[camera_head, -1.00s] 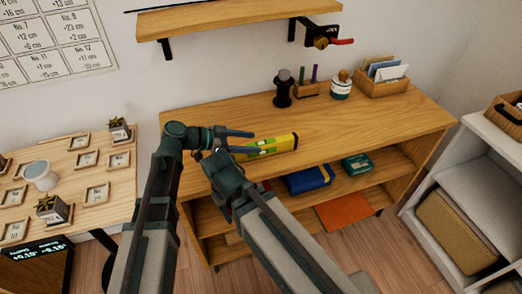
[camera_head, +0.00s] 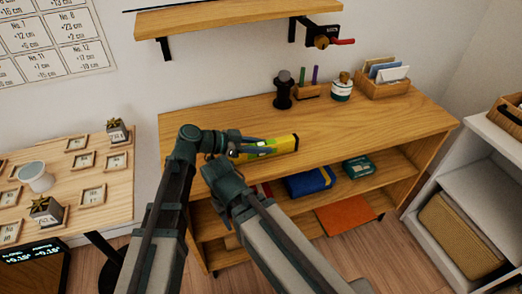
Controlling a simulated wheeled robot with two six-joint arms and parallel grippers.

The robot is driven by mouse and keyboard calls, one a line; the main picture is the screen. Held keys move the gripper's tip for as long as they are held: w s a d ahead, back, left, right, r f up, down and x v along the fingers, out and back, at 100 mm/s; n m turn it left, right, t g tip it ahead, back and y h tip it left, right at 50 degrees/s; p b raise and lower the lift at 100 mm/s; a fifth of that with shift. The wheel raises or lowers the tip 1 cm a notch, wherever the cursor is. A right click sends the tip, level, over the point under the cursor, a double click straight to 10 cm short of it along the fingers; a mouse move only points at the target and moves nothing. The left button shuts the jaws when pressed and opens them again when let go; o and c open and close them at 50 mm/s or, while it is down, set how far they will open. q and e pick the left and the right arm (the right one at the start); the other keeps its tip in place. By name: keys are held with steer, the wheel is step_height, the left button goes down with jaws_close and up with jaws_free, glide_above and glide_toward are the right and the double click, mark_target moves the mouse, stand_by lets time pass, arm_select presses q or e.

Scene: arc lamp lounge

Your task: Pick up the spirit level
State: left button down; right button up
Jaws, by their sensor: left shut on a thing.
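The spirit level (camera_head: 284,144), a yellow bar with a green part, lies along the front left of the wooden shelf unit's top. Its left end is partly hidden by my left gripper (camera_head: 250,146). My left gripper reaches in from the left and is shut on the level's left end. The level appears to be at the top's surface; I cannot tell if there is any gap under it. My right arm stands in front of the shelf unit, just below the left gripper, and its jaws do not show.
On the wooden unit (camera_head: 390,125) stand a dark grinder-like object (camera_head: 283,92), a pen block (camera_head: 307,90), a jar (camera_head: 341,90) and a card box (camera_head: 383,80). A wall shelf (camera_head: 235,18) hangs above. A table (camera_head: 120,205) with small frames stands left. The top's right side is clear.

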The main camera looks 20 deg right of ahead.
mark_target(261, 144)
stand_by(0.4)
arm_select(q)
step_height(261, 144, up, 10)
steer(key=p, duration=1)
steer(key=shift+r, duration=0.1)
